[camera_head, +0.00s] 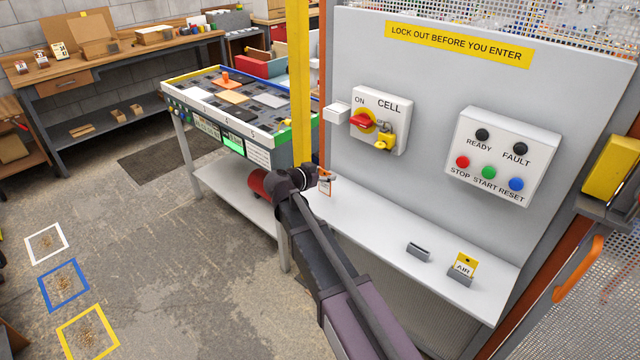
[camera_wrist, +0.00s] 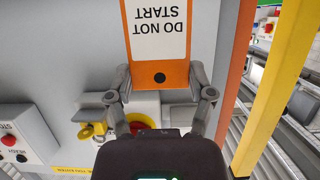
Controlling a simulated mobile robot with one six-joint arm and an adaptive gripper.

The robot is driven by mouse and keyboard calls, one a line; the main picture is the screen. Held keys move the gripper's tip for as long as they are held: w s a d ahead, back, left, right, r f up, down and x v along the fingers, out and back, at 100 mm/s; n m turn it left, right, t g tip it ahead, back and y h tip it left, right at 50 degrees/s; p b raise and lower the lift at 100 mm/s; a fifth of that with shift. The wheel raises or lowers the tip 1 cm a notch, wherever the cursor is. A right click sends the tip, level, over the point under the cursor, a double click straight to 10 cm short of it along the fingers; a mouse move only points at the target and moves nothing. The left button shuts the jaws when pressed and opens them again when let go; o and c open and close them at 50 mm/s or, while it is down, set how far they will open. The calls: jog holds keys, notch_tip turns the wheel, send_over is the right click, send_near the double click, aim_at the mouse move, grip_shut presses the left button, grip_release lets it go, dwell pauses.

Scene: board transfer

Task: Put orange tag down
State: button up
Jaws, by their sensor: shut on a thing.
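The orange tag (camera_head: 325,187) is at my gripper (camera_head: 318,178), above the left end of the white shelf in the head view. In the wrist view, the orange tag (camera_wrist: 160,74) has a white label reading DO NOT START, upside down in the picture, and a dark round spot near its edge. My gripper (camera_wrist: 163,88) is shut on the tag's near end, with one finger at each side. In the head view the tag is small and partly covered by the gripper.
A white shelf (camera_head: 375,228) holds an empty-looking grey holder (camera_head: 418,252) and a yellow AIR tag (camera_head: 464,263) in another. The panel above carries the red CELL switch (camera_head: 362,121) with a yellow padlock (camera_head: 384,142). A yellow post (camera_head: 301,80) stands close behind my gripper.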

jog(key=shift+f+b, duration=1)
jog(key=shift+f, duration=0.35)
jog(key=shift+f, duration=0.1)
jog(key=o, duration=0.7)
jog(key=shift+s+r, duration=0.15)
jog(key=shift+r, duration=0.1)
jog(key=p+v, duration=0.4)
jog(key=v, duration=0.7)
jog(key=shift+s+a, duration=0.25)
jog(key=shift+s, duration=0.1)
